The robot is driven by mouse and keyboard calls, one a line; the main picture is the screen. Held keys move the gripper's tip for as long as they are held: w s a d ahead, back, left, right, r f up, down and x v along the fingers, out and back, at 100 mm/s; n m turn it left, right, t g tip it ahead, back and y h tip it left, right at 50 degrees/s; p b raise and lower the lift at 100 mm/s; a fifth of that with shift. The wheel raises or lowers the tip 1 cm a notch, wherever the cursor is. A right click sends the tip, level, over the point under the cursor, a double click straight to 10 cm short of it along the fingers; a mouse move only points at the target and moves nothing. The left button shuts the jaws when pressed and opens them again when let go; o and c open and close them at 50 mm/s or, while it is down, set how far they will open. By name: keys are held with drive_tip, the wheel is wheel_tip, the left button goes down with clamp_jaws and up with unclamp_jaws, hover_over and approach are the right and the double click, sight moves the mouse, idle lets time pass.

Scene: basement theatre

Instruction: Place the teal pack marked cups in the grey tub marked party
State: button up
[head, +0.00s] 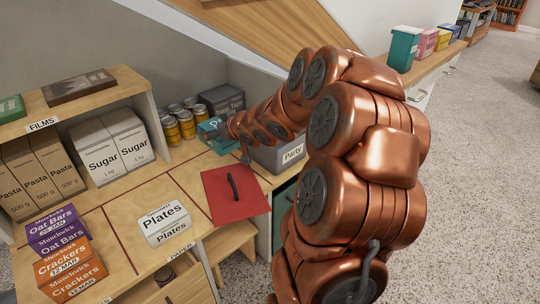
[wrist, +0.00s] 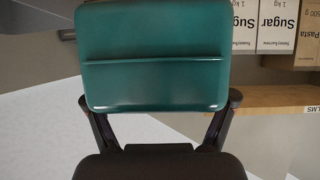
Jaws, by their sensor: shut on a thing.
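The teal pack (head: 209,132) is raised at the back of the worktop, in front of the cans. My gripper (head: 226,131) is shut on it. In the wrist view the teal pack (wrist: 155,60) fills the upper middle, with my gripper's fingers (wrist: 158,108) at both sides of its lower edge. No lettering shows on that face, and its label is too small to read in the head view. The grey tub (head: 263,156) marked Party stands right of the pack, under my arm. My arm hides much of its top, so its inside cannot be seen.
Several cans (head: 186,125) and a dark grey Tape box (head: 222,100) stand behind the pack. Sugar packs (head: 100,160) are left. A red mat (head: 236,200) with a dark handle-like thing and a Plates pack (head: 165,223) lie nearer. Bare wood lies between them.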

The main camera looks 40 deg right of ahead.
drive_tip(key=shift+s+d+f, duration=0.2)
drive_tip(key=shift+d, duration=0.55)
drive_tip(key=d+p, duration=0.3)
drive_tip(key=d, duration=1.6)
wheel_tip(320, 180, down, 7)
drive_tip(key=b, duration=0.4)
drive_tip(key=shift+s, duration=0.25)
drive_tip(key=shift+f, duration=0.65)
drive_tip(key=o, duration=1.1)
